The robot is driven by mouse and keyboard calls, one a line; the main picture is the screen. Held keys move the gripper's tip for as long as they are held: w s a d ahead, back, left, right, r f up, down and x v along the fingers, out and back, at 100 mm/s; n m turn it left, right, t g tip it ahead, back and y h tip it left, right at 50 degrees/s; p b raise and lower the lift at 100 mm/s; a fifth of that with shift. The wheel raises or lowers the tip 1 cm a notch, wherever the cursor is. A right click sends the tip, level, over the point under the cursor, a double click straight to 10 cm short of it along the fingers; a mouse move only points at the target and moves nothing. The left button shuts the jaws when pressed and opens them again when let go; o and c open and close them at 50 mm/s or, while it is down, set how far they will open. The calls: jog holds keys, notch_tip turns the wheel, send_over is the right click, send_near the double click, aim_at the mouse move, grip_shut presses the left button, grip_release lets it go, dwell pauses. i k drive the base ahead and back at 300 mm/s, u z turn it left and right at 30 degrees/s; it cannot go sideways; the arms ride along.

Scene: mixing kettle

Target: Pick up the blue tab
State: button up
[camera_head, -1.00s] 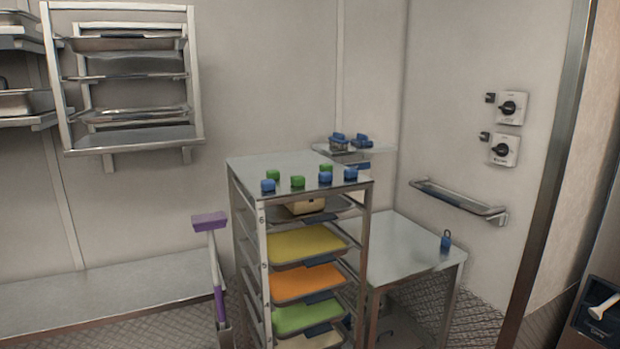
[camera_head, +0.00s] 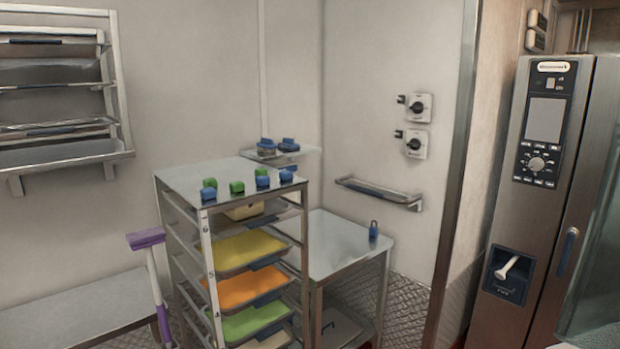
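Several small blue and green blocks stand on the flat steel top of a tray rack (camera_head: 183,177). A blue block (camera_head: 208,193) is at the near left corner. Another blue block (camera_head: 262,181) stands near the front edge, and a further blue block (camera_head: 286,176) stands close to the right corner. A blue piece with a loop on top (camera_head: 373,231) stands on the low steel table to the right. I cannot tell which of these blue pieces is the blue tab. My gripper is not in view.
The rack holds yellow (camera_head: 250,251), orange (camera_head: 248,290) and green (camera_head: 252,322) trays. The low steel table (camera_head: 335,250) is mostly bare. A purple-headed tool (camera_head: 146,238) leans left of the rack. A steel oven (camera_head: 545,180) stands at the right.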

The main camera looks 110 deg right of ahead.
aim_at(285, 176)
jog(key=z, duration=2.05)
